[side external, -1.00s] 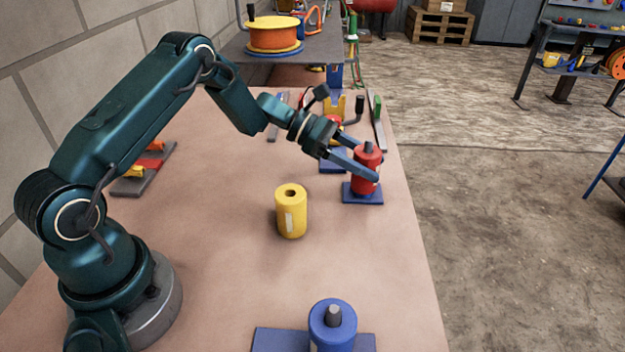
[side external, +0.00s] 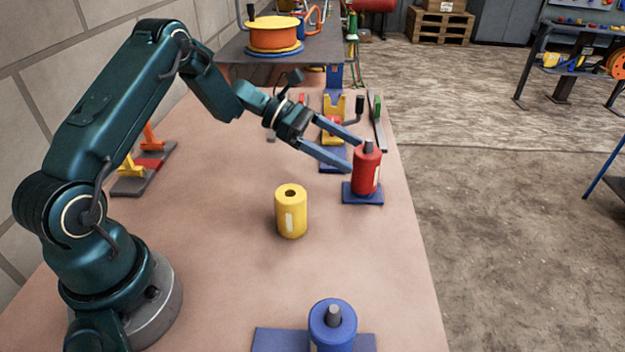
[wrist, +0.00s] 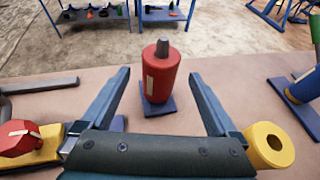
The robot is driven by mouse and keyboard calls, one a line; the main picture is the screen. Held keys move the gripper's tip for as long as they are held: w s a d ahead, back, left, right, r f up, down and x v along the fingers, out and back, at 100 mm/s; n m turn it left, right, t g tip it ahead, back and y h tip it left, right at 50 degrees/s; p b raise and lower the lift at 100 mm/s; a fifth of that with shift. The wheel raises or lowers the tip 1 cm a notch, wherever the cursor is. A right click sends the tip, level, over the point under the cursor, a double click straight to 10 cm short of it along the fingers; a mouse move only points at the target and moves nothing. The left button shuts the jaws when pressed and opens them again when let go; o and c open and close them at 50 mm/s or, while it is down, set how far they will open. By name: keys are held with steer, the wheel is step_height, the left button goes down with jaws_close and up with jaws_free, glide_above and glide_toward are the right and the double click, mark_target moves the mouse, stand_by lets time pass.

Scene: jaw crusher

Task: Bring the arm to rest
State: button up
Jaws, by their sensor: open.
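My gripper (side external: 342,150) is open and empty, its two fingers pointing toward the red cylinder (side external: 366,172). The red cylinder stands upright on a blue base plate (side external: 362,198), with a dark peg showing at its top. In the wrist view the red cylinder (wrist: 161,75) lies ahead of and between the open fingers (wrist: 160,98), apart from them. My arm is raised and reaches across the table from the left.
A yellow cylinder (side external: 291,212) with a hole in its top stands alone mid-table. A blue cylinder (side external: 332,325) sits on a plate at the front. The crusher with yellow and red parts (side external: 333,118) stands behind my gripper. Levers (side external: 148,160) are at left.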

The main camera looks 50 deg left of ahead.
steer(key=shift+d, duration=0.15)
steer(key=s+d+r+m+g, duration=0.1)
steer(key=d+r+m, duration=0.2)
steer(key=r, duration=0.2)
steer(key=s+d+r+m, duration=0.2)
steer(key=d+r, duration=0.1)
steer(key=r, duration=0.3)
steer(key=s+d+r+m+g+y, duration=0.1)
steer(key=s+d+r+m+y, duration=0.15)
steer(key=s, duration=0.25)
steer(key=s+d+r+m+g+y, duration=0.1)
steer(key=s+d+m, duration=0.1)
steer(key=s+m, duration=0.25)
steer(key=s+a+f+m+y, duration=0.1)
steer(key=s+m+y, duration=0.2)
steer(key=s+m, duration=0.45)
steer(key=s+a+f+m+t+y, duration=0.1)
steer(key=s+a+f+m+y, duration=0.3)
steer(key=a, duration=0.3)
steer(key=shift+s+a+f+t+y, duration=0.2)
steer(key=shift+s+f+t+y, duration=0.2)
steer(key=shift+s+y, duration=0.35)
